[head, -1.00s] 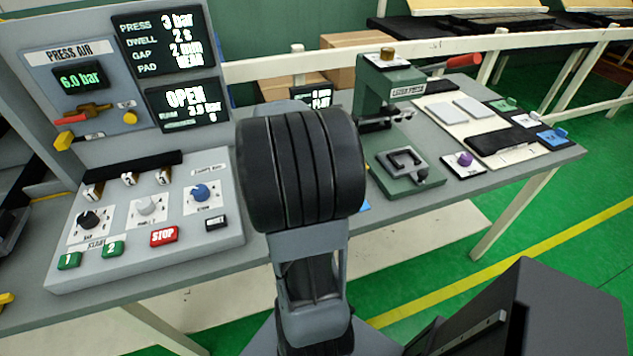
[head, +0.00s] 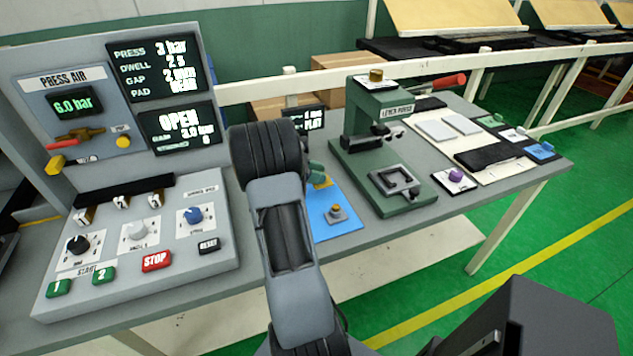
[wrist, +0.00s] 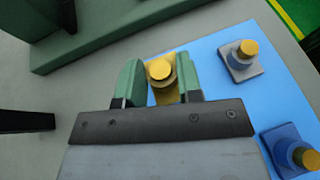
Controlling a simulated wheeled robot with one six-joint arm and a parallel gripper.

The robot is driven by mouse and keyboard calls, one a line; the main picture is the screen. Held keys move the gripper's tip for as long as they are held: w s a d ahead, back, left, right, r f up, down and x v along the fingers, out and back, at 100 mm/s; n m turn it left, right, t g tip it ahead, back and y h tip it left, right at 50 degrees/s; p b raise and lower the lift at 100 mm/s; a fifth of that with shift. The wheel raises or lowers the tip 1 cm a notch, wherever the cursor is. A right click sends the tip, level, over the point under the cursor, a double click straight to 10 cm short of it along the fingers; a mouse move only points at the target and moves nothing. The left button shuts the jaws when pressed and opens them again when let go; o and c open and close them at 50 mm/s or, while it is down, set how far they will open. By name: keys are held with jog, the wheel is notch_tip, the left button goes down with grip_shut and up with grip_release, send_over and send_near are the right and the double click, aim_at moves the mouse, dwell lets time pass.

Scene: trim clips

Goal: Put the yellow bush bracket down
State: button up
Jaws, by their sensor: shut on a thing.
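The yellow bush bracket (wrist: 166,94), with a round brass-coloured bush on it, is between the two green fingers of my gripper (wrist: 160,78) in the wrist view. My gripper is shut on it. In the head view a little of the yellow bracket (head: 323,182) shows beside a green finger, over the far part of the blue mat (head: 325,226); my arm hides the rest. I cannot tell whether the bracket touches the mat. A grey bracket (wrist: 243,62) and a blue bracket (wrist: 290,152) stand on the mat in the wrist view, to the right of the held one.
A green lever press (head: 375,130) stands right of the mat, and its base edge (wrist: 120,35) is near my fingers. The control panel (head: 140,250) is on the left. A purple knob (head: 456,175) and a cream board (head: 490,165) lie farther right.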

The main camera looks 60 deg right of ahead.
jog(key=shift+w+f, duration=0.2)
jog(key=shift+f, duration=1.55)
jog(key=shift+d+f, duration=0.1)
jog(key=shift+f, duration=0.05)
jog(key=o, duration=0.9)
jog(key=shift+o, duration=0.2)
